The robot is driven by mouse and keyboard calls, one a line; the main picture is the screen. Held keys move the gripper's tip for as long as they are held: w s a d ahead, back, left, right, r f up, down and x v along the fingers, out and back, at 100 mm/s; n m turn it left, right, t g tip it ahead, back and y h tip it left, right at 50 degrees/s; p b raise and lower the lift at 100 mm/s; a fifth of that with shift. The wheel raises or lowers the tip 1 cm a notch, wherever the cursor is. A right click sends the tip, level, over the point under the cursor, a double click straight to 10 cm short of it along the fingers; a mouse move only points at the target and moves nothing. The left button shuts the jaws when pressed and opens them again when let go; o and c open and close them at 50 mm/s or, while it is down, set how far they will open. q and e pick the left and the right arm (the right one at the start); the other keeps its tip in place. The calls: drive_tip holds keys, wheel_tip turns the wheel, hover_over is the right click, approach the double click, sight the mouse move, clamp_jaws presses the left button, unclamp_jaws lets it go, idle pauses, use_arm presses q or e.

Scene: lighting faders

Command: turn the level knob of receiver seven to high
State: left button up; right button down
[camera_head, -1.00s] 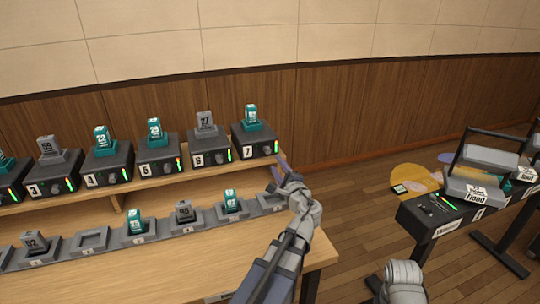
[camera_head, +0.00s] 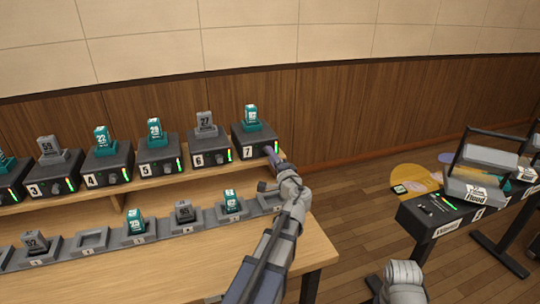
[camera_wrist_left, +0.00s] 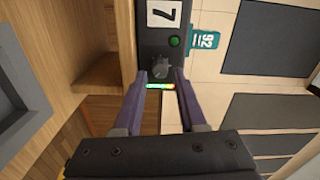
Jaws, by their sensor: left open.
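Receiver seven (camera_head: 247,139) is a dark box at the right end of the shelf row, with a teal pack (camera_head: 251,115) on top. In the left wrist view its "7" label (camera_wrist_left: 164,13), a green button (camera_wrist_left: 174,42), the dark level knob (camera_wrist_left: 160,68) and a lit green-to-red strip (camera_wrist_left: 160,86) show. My left gripper (camera_wrist_left: 160,75) is open, its two fingers on either side of the knob; I cannot tell if they touch it. In the head view my left gripper (camera_head: 271,153) is at the receiver's front and hides the knob.
Receiver six (camera_head: 210,150) and others stand to the left on the wooden shelf (camera_head: 185,181). Below, a row of grey docks (camera_head: 92,241) holds several packs. A dark side table (camera_head: 440,216) with cases stands at right. Floor is free between.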

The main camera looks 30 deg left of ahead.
use_arm(q)
drive_tip(key=shift+x, duration=1.05)
drive_tip(key=shift+s, duration=0.1)
clamp_jaws()
